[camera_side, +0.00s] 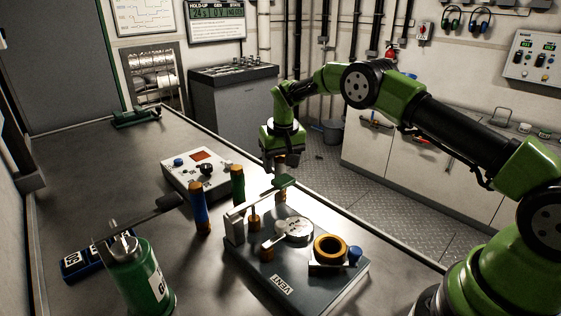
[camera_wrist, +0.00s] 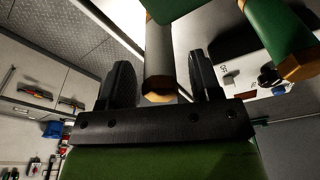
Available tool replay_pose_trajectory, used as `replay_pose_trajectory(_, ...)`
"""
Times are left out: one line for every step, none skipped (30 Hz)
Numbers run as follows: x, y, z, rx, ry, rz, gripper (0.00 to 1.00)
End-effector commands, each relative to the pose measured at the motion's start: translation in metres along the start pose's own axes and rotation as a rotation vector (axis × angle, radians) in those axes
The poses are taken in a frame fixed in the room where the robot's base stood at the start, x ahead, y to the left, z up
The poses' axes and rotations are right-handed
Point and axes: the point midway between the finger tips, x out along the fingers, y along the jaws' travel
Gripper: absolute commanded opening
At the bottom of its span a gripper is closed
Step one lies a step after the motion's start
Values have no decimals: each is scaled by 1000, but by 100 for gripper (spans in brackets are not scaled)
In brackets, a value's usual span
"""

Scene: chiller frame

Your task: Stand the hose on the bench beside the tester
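The tester (camera_side: 197,172), a white box with a red display and dark knobs, sits on the bench. A blue hose (camera_side: 201,210) and a green hose (camera_side: 238,184) with brass ends stand upright near it. A third, grey-brown hose with a brass end is between my gripper's fingers in the wrist view (camera_wrist: 159,55). Only a short brownish piece of it (camera_side: 280,161) shows in the side view. My gripper (camera_side: 277,160) points down over the bench's far edge. Its fingers (camera_wrist: 160,84) are apart, with gaps beside the hose. The green hose also shows in the wrist view (camera_wrist: 275,38).
A dark plate marked VENT (camera_side: 318,293) carries a green-handled lever, a round disc and an orange ring, close in front of my gripper. A green canister (camera_side: 140,280) and a blue labelled block (camera_side: 84,264) are at the front left. The bench's back left is mostly clear.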

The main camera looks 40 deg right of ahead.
Motion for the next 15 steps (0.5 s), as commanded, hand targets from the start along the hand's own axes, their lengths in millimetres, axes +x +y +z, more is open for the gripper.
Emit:
replay_pose_trajectory(0, 0, 0, 0, 0, 0, 58)
replay_pose_trajectory(0, 0, 0, 0, 0, 0, 58)
replay_pose_trajectory(0, 0, 0, 0, 0, 0, 58)
replay_pose_trajectory(-1, 0, 0, 0, 1, 0, 58)
replay_pose_trajectory(-3, 0, -1, 0, 1, 0, 58)
replay_pose_trajectory(-6, 0, -1, -1, 2, 0, 58)
replay_pose_trajectory(-9, 0, -1, -1, 3, 0, 58)
replay_pose_trajectory(-13, 0, -1, -1, 3, 0, 58)
replay_pose_trajectory(-20, 0, -1, -1, 3, 0, 58)
replay_pose_trajectory(-26, 0, -2, -1, 5, -1, 58)
replay_pose_trajectory(-32, 0, -1, -1, 5, -1, 58)
replay_pose_trajectory(-41, 0, -1, -1, 4, -1, 58)
replay_pose_trajectory(-48, 0, -2, 0, 6, -1, 58)
replay_pose_trajectory(-55, 0, -2, 0, 5, -2, 58)
replay_pose_trajectory(-64, 0, -1, 0, 5, -2, 58)
